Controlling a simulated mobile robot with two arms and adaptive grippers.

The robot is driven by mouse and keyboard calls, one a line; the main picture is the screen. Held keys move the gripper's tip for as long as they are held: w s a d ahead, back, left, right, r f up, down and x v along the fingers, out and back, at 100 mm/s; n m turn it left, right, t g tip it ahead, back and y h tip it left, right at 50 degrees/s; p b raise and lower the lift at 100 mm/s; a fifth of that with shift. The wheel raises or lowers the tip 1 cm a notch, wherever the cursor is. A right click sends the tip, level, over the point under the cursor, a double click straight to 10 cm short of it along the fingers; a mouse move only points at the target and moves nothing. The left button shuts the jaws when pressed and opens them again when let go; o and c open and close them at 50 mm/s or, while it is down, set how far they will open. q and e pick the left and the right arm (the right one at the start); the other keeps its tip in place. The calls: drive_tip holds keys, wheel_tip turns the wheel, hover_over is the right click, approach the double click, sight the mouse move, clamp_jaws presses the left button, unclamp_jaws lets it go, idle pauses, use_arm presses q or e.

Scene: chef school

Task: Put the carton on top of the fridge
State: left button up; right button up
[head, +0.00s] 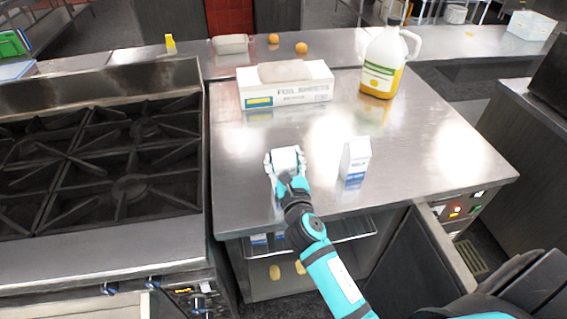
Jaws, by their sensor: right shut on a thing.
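My right gripper (285,165) is over the front left part of the steel fridge top (235,165). It is shut on a white carton (287,156); mostly the carton's pale upper part shows, and the gripper hides the rest. I cannot tell whether its base touches the steel. A second white and blue carton (355,160) stands upright on the fridge top, to the right of the gripper and apart from it. The fridge door (415,270) is open, with blue and white items (260,239) on a shelf inside. My left gripper is not in view.
A foil box (285,92) and a jug of yellow liquid (385,62) stand at the back of the fridge top. A black gas stove (100,160) adjoins it on the left. Oranges (301,48) lie on the rear ledge. The steel around the cartons is clear.

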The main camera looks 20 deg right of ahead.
drive_tip(key=shift+f, duration=0.45)
drive_tip(key=shift+f, duration=0.1)
drive_tip(key=o, duration=1.1)
drive_tip(key=shift+f, duration=0.2)
drive_tip(key=o, duration=0.5)
drive_tip(key=shift+r, duration=0.1)
drive_tip(key=shift+r, duration=0.15)
drive_tip(key=shift+s+a, duration=0.1)
drive_tip(key=shift+s, duration=0.2)
drive_tip(key=b+v, duration=0.2)
drive_tip(key=v, duration=0.9)
drive_tip(key=shift+s+a+b, duration=0.1)
drive_tip(key=shift+s+b, duration=0.15)
drive_tip(key=shift+b, duration=0.15)
